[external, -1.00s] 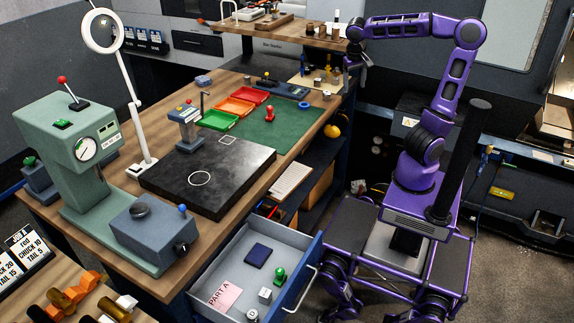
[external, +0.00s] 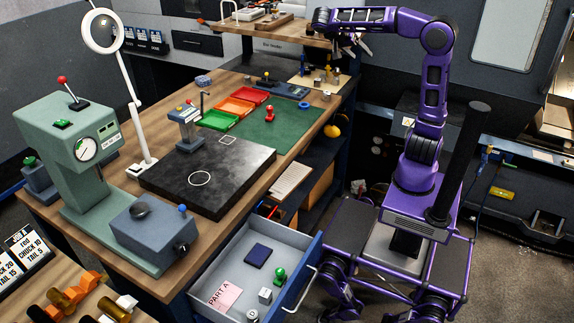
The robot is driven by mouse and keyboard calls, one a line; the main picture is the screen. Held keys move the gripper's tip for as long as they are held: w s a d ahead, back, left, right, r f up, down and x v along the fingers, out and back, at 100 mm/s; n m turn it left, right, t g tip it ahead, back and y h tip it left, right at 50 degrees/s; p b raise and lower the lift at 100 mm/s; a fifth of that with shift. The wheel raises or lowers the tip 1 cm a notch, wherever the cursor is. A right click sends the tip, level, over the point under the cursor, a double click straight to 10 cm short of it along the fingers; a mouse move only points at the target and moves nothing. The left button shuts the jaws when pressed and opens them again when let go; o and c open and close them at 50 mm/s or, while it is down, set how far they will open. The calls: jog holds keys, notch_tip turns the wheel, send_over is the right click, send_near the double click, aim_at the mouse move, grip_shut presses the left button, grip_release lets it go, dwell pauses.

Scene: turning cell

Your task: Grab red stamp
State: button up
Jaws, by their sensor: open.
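The red stamp (external: 269,114) stands upright on the green mat (external: 285,136), in front of the red tray. My gripper (external: 352,50) is open and empty. It hangs at the far right end of the bench, above and beyond the stamp, well apart from it. The gripper's fingers are small and partly blurred with the background.
Green, orange and red trays (external: 220,121) lie left of the stamp. A black plate (external: 215,175) and a small grey press (external: 187,128) are nearer. A blue ring (external: 303,105) lies right of the stamp. An open drawer (external: 240,287) juts out in front.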

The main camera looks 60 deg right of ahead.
jog(key=w+d+f+n+t, duration=0.1)
jog(key=w+f+n+t, duration=0.3)
jog(key=w+f, duration=0.2)
jog(key=n+t+y, duration=0.9)
jog(key=n+t, duration=0.4)
jog(key=n, duration=0.1)
send_over(274, 120)
notch_tip(274, 120, down, 22)
jog(key=shift+f, duration=0.1)
jog(key=shift+x, duration=2.55)
jog(key=shift+a, duration=0.15)
grip_shut()
